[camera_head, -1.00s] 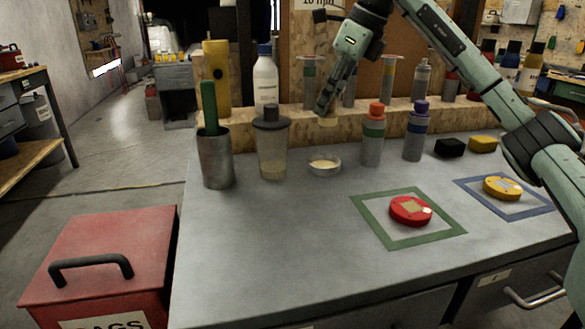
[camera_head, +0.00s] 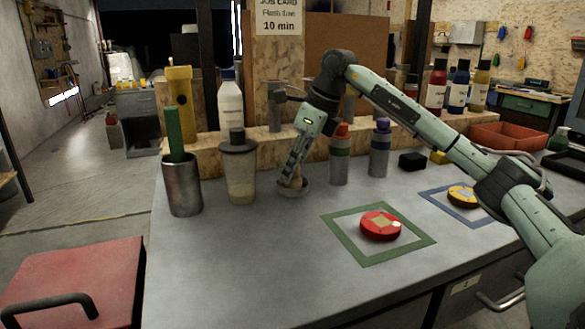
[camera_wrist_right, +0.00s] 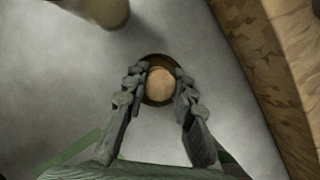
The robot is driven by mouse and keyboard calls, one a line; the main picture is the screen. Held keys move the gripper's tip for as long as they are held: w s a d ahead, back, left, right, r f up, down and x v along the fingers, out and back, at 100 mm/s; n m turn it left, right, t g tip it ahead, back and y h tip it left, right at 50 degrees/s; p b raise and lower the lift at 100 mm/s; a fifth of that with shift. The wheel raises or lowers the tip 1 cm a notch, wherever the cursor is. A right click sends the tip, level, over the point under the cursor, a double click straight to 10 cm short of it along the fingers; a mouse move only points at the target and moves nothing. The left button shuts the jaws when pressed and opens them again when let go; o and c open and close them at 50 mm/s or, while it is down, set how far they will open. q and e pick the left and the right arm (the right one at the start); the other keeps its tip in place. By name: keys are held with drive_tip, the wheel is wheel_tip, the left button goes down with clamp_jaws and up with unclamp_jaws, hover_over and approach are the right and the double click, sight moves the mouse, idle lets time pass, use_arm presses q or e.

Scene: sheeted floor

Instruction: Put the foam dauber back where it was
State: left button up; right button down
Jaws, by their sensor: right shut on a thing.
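My right gripper (camera_head: 291,180) reaches down at the small round dish (camera_head: 293,192) on the grey bench. It is shut on the foam dauber (camera_head: 299,183), a tan piece at the fingertips. In the right wrist view the dauber's round tan top (camera_wrist_right: 160,85) sits between the two fingers, with the dark rim of the dish (camera_wrist_right: 157,60) around it. The dauber appears in or just above the dish; I cannot tell whether it touches the bottom. My left gripper is not in view.
A lidded cup (camera_head: 239,175) and a metal cup (camera_head: 182,186) stand left of the dish. Bottles with an orange cap (camera_head: 340,160) and a purple cap (camera_head: 380,153) stand right. A red puck (camera_head: 381,226) lies in a green square. The front left bench is clear.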

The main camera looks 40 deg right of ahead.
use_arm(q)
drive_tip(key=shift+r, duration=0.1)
use_arm(e)
drive_tip(key=shift+r, duration=0.1)
drive_tip(key=shift+f, duration=0.25)
drive_tip(key=c, duration=1.3)
unclamp_jaws()
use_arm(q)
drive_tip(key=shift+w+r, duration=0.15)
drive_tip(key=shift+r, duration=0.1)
use_arm(e)
drive_tip(key=shift+o, duration=0.2)
